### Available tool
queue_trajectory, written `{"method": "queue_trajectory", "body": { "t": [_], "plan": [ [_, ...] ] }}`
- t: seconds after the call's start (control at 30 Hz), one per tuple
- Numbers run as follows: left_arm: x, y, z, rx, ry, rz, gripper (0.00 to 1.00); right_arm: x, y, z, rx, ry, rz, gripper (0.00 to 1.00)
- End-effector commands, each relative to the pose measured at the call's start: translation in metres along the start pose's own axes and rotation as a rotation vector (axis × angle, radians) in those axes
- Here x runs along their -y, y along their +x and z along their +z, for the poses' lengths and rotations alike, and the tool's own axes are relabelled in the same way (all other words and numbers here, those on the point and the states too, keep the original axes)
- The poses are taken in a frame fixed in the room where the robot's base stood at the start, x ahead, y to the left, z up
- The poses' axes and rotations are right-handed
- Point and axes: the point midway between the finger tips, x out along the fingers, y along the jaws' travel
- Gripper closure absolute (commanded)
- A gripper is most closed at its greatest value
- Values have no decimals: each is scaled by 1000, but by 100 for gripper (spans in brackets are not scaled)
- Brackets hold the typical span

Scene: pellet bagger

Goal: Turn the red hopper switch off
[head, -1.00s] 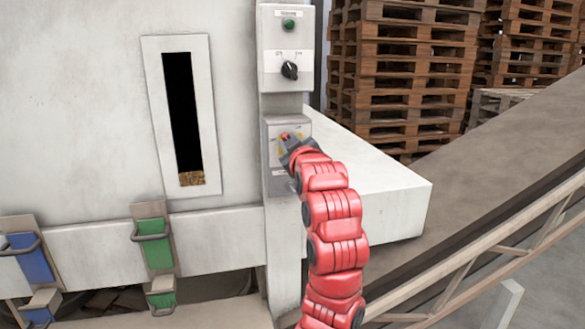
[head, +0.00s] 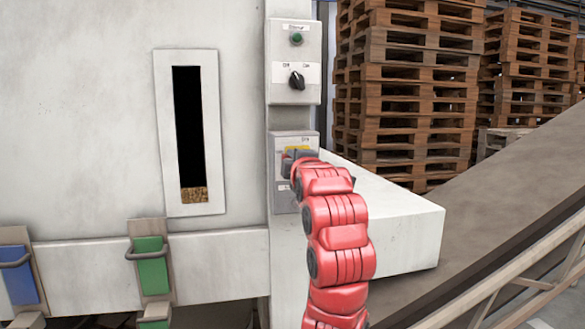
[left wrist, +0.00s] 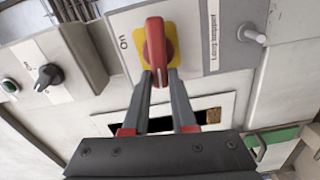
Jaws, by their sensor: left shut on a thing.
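The red hopper switch (left wrist: 155,48) has a red handle on a yellow plate (left wrist: 171,38), on a grey box (left wrist: 195,22). In the left wrist view the handle runs up and down the picture, with an "On" label left of the plate. My left gripper (left wrist: 161,82) is shut on the lower part of the red handle, one finger on each side. In the head view my left gripper (head: 289,163) lies across the front of the box and hides most of the switch. Part of the yellow plate (head: 298,149) shows above it. My right gripper is not in view.
A panel above holds a green button (head: 296,40) and a black knob (head: 297,80). A white ledge (head: 400,222) juts out right of the box. A conveyor (head: 480,205) slopes up to the right, with pallet stacks (head: 405,90) behind. Green and blue latches sit lower left.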

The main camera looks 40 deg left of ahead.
Motion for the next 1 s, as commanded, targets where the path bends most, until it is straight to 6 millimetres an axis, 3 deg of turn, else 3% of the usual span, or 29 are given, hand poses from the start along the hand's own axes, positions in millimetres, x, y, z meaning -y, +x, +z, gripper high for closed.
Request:
{"method": "queue_trajectory", "body": {
  "t": [0.33, 0.83, 0.87, 1.0],
  "plan": [
    [5, 0, 1, 1, -123, -4, 100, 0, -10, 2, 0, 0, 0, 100],
    [5, 0, 1, 1, -141, -4, 100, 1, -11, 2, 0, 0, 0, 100],
    [5, 0, 1, 1, -141, -4, 73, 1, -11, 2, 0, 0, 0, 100],
    [5, 0, 1, 1, -141, -3, 48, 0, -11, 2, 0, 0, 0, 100]
  ]
}}
